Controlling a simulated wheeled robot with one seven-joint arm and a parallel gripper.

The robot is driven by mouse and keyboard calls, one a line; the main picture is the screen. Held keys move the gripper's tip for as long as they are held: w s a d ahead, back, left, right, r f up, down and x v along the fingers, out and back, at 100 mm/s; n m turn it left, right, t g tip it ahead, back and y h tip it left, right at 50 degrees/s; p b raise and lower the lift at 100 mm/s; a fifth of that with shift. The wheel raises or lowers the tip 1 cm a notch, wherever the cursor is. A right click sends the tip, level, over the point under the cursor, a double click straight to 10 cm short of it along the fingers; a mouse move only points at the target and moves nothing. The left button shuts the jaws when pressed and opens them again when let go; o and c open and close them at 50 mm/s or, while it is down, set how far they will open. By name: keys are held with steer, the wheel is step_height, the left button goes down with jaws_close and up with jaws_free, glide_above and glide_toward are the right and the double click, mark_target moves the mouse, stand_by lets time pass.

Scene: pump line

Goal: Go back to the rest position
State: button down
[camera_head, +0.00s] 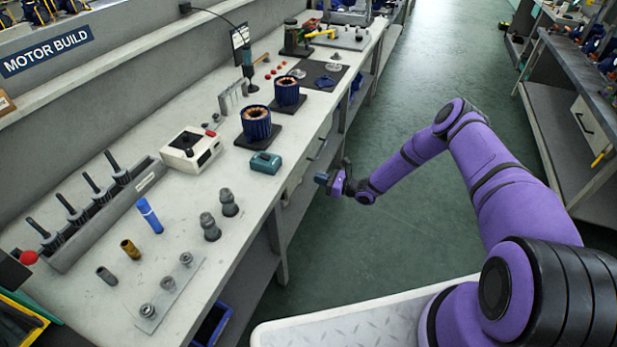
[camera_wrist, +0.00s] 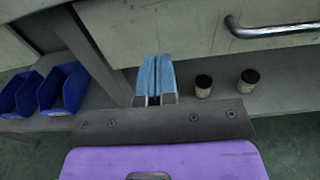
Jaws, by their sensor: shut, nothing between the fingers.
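My gripper (camera_head: 322,178) is at the end of my purple arm, in the aisle just right of the workbench (camera_head: 218,188) and below its top edge. In the wrist view its two blue fingers (camera_wrist: 155,78) lie side by side, shut and empty. They point toward the bench's lower part. The arm reaches out over the green floor, clear of the parts on the bench top.
The bench top holds blue-finned motor stators (camera_head: 256,123), a teal box (camera_head: 265,163) and a white device (camera_head: 191,149). In the wrist view a drawer handle (camera_wrist: 270,29), two small cans (camera_wrist: 203,87) and blue bins (camera_wrist: 62,88) are near. The aisle floor (camera_head: 400,235) is clear.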

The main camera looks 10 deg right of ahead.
steer(key=v, duration=0.7)
step_height(320, 180, up, 22)
steer(key=a+n+g, duration=0.2)
steer(key=n+g, duration=0.6)
steer(key=n, duration=0.2)
steer(key=s+r+n+g+h, duration=0.25)
steer(key=s+r+n, duration=0.2)
steer(key=r, duration=0.45)
steer(key=s+r+n+g+h, duration=0.1)
steer(key=s+r+n+h, duration=0.3)
steer(key=r, duration=0.6)
steer(key=s+d+r+n+t+h, duration=0.1)
steer(key=s+r+n+t+h, duration=0.3)
steer(key=s+r, duration=1.2)
steer(key=s+d+r+n+t+h, duration=0.1)
steer(key=s+d+r+h, duration=0.1)
steer(key=s, duration=0.7)
steer(key=s+d+r+n+t+h, duration=0.1)
steer(key=s+d+r+h, duration=0.1)
steer(key=s, duration=0.7)
steer(key=shift+d+r+t, duration=0.2)
steer(key=shift+d+t, duration=0.15)
steer(key=shift+d, duration=0.15)
steer(key=shift+h, duration=0.25)
